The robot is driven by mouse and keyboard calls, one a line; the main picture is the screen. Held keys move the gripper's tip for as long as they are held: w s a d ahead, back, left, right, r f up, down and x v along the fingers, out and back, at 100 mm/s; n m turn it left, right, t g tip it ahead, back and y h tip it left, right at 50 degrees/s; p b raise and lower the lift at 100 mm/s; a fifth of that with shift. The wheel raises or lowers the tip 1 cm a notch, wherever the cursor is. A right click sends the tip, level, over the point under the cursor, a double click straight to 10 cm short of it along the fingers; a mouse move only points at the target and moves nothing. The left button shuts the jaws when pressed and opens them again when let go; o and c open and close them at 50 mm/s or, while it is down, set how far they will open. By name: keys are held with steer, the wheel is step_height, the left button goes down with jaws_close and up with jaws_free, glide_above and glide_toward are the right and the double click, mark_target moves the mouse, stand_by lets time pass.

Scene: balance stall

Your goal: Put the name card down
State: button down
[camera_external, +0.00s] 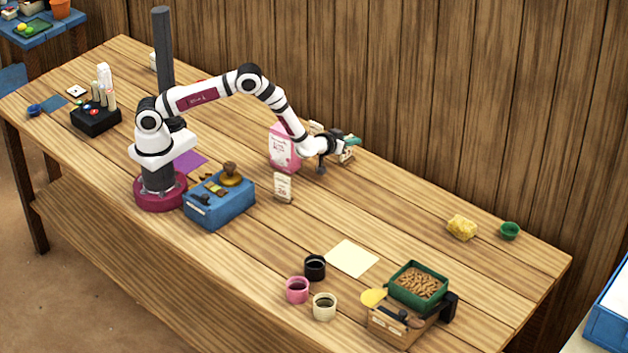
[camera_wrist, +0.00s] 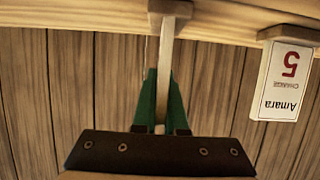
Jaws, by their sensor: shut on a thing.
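My gripper (camera_external: 352,141) is over the back part of the table, near the wooden wall. In the wrist view its green fingers (camera_wrist: 163,98) are shut on a thin white card (camera_wrist: 169,55), seen edge-on, with a wooden foot (camera_wrist: 170,7). The held card's face is hidden. I cannot tell whether its foot touches the table. A second card (camera_wrist: 287,82) on a wooden foot, reading "Amara" and a red 5, appears upside down at the right of the wrist view, apart from my fingers.
A pink box (camera_external: 284,148) stands left of my gripper. Another card (camera_external: 283,187) stands beside the blue box (camera_external: 220,204). A yellow sponge (camera_external: 461,227) and green bowl (camera_external: 509,231) lie at the right. The table between gripper and sponge is clear.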

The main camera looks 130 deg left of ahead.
steer(key=c, duration=1)
jaws_free()
